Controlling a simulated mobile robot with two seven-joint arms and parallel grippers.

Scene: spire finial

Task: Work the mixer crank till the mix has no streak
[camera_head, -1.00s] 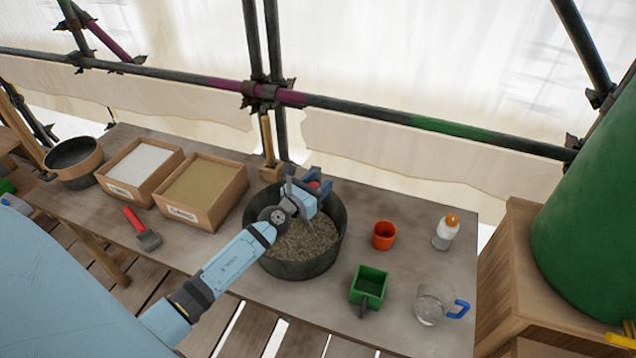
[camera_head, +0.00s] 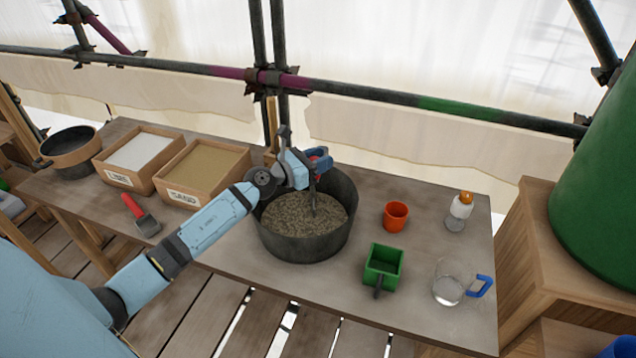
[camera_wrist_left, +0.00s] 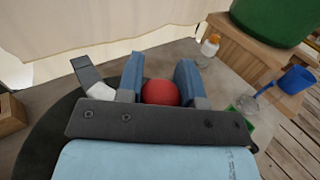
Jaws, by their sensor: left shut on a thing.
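The mixing tub (camera_head: 300,247), dark and round, stands on the bench and holds a speckled grey-brown mix (camera_head: 298,213). A paddle shaft goes down into the mix under the crank. My left gripper (camera_head: 318,160) is above the back of the tub, shut on the crank's red knob (camera_wrist_left: 160,92). In the left wrist view the knob sits between the two blue fingers. Most of the crank is hidden behind the gripper. I cannot make out a clear streak in the mix at this size. My right gripper is not in view.
Boxes of lime (camera_head: 139,150) and sand (camera_head: 205,166), a dark round sieve (camera_head: 70,150) and a red-handled trowel (camera_head: 140,214) are to the left. An orange cup (camera_head: 396,216), green scoop (camera_head: 383,266), glass jug (camera_head: 447,288) and white bottle (camera_head: 460,210) are to the right.

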